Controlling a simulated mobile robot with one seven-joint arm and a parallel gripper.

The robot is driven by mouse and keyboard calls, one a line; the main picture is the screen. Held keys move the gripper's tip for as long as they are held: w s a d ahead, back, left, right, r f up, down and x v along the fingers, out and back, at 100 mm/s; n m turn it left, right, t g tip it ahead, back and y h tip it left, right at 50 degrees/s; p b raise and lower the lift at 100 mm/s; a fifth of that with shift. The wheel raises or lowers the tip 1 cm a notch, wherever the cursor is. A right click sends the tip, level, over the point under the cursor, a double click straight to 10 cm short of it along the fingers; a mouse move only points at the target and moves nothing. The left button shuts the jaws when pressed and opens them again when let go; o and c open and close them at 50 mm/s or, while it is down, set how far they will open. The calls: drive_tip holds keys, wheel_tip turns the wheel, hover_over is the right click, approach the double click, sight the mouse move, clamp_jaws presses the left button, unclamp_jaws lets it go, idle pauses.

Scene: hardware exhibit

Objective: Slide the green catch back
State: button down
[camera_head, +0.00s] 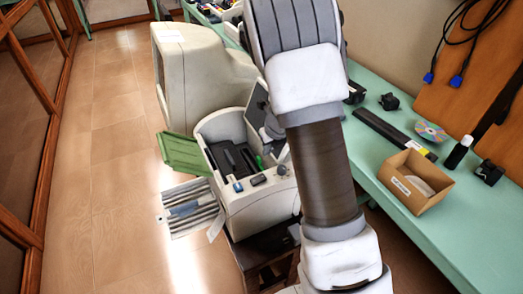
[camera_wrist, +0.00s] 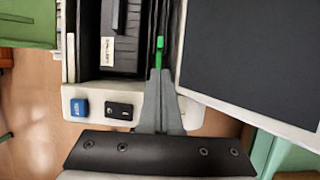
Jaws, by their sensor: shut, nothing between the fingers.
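The green catch (camera_wrist: 159,44) shows in the wrist view as a narrow upright green strip in the slot at the right side of the machine's open bay. A small green spot, likely the same catch (camera_head: 259,162), shows in the head view. My gripper (camera_wrist: 159,72) is shut, its two grey fingers together and empty. Its tips are at the lower end of the catch, overlapping it in the picture; I cannot tell if they touch. In the head view my arm hides most of the gripper.
The beige machine (camera_head: 262,203) has a blue button (camera_wrist: 79,107) and black switch (camera_wrist: 119,111) on its front edge. A dark panel (camera_wrist: 262,55) stands right of the slot. A green flap (camera_head: 184,153) sticks out left. A green table (camera_head: 404,117) holds a cardboard box (camera_head: 412,198).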

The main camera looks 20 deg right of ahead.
drive_tip(key=shift+s+r, duration=0.25)
drive_tip(key=shift+r, duration=0.25)
drive_tip(key=shift+r, duration=0.1)
drive_tip(key=s+a+r+n+y+p, duration=0.1)
drive_tip(key=s+a+r+n, duration=0.2)
drive_tip(key=s+r+n, duration=0.35)
drive_tip(key=s+a+r+n+y+p, duration=0.1)
drive_tip(key=s+a+r+n, duration=0.25)
drive_tip(key=r+n, duration=0.65)
drive_tip(key=s+r+n+h, duration=0.1)
drive_tip(key=s+r+n, duration=0.2)
drive_tip(key=s+n, duration=0.2)
drive_tip(key=s+d+r+n+h+p, duration=0.1)
drive_tip(key=s+r+n, duration=0.3)
drive_tip(key=s+n, duration=0.2)
drive_tip(key=s+r+n+t+h, duration=0.1)
drive_tip(key=s+r+n, duration=0.2)
drive_tip(key=s+n, duration=0.3)
drive_tip(key=s, duration=0.2)
drive_tip(key=shift+s+d+r, duration=0.3)
drive_tip(key=shift+s+r, duration=0.05)
drive_tip(key=shift+s, duration=0.05)
drive_tip(key=shift+a, duration=0.1)
